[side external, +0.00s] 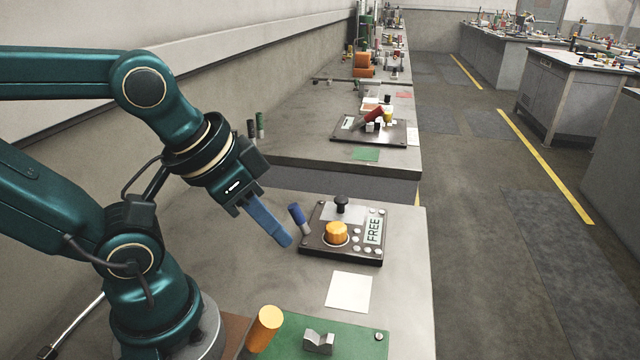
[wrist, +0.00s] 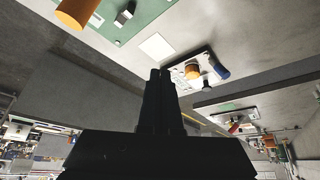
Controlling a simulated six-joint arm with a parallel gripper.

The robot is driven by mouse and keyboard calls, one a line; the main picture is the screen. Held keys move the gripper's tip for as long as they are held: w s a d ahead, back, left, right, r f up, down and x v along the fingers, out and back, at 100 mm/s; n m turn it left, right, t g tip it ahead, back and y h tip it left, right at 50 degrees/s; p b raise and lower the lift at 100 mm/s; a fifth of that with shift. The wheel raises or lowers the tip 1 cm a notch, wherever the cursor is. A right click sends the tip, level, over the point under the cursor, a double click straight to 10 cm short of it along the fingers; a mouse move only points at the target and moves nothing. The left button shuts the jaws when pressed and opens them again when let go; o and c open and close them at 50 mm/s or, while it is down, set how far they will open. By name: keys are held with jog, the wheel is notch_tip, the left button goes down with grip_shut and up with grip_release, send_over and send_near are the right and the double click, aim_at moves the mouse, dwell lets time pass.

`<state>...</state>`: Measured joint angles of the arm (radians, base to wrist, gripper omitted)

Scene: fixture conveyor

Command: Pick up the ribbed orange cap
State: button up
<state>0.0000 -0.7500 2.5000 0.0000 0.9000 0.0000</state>
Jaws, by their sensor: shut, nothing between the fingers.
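The ribbed orange cap (side external: 337,233) sits on a dark fixture plate (side external: 318,250) marked FREE. In the wrist view the orange cap (wrist: 192,72) shows just right of my fingertips. My gripper (side external: 287,241) has its blue fingers together with nothing between them, pointing down and right. It is left of the cap and apart from it. In the wrist view my gripper (wrist: 160,73) is a dark shape with its fingers closed.
A blue-and-grey cylinder (side external: 298,216) stands tilted between my fingers and the plate. A black knob (side external: 341,204) is behind the cap. A larger orange cylinder (side external: 265,328) and a metal block (side external: 319,342) are by the green board (side external: 360,345). A white card (side external: 349,292) lies flat.

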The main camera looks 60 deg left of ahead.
jog(key=o, duration=0.9)
jog(key=shift+o, duration=0.2)
